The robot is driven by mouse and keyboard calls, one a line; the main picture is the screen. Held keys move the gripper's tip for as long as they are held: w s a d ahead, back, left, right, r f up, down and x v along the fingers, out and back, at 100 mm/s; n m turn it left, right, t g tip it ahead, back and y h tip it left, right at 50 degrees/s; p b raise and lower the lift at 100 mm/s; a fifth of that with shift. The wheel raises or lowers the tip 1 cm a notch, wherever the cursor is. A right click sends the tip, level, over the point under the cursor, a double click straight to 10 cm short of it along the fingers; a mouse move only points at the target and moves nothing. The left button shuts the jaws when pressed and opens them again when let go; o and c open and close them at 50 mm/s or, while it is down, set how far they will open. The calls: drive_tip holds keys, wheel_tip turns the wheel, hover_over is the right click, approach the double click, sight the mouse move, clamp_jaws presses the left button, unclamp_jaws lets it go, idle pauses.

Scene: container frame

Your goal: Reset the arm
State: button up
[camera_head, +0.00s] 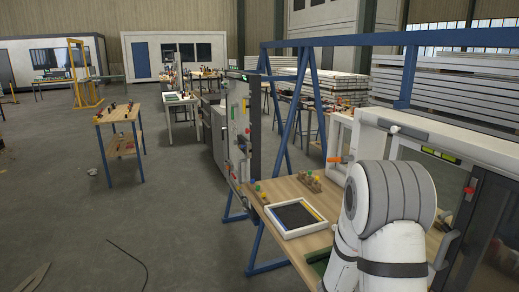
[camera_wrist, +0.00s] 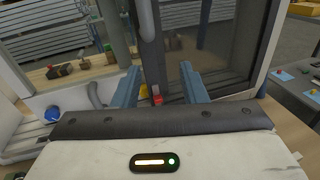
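My arm (camera_head: 390,205), white with grey bands, rises at the lower right of the head view, in front of the workbench and white-framed windows. My gripper cannot be made out in that view. In the wrist view my gripper (camera_wrist: 160,70) shows two blue-grey fingers standing well apart. Nothing is held between them. Behind the fingers are a dark upright post and a grey-framed glass panel (camera_wrist: 215,45). A small red part (camera_wrist: 157,95) shows between the fingers; I cannot tell how far beyond them it is.
The wooden workbench (camera_head: 283,187) holds a white tray (camera_head: 268,226) with a dark inside. A blue frame (camera_head: 307,75) stands over it. White-framed windows (camera_head: 340,135) stand close beside my arm. A dark panel (camera_head: 240,125) stands at the bench's left end. The floor (camera_head: 160,215) at left is mostly clear.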

drive_tip(key=s+a+m+g+y+b, duration=0.45)
drive_tip(key=s+a+m+y, duration=0.25)
drive_tip(key=s+m, duration=0.45)
drive_tip(key=s+a+m+t+y+b, duration=0.2)
drive_tip(key=a+m+t+y, duration=0.3)
drive_tip(key=a+y, duration=0.5)
drive_tip(key=a+m, duration=0.2)
drive_tip(key=a, duration=0.5)
drive_tip(key=shift+s+f+y+b, duration=0.3)
drive_tip(key=shift+s+b, duration=0.05)
drive_tip(key=shift+s, duration=0.05)
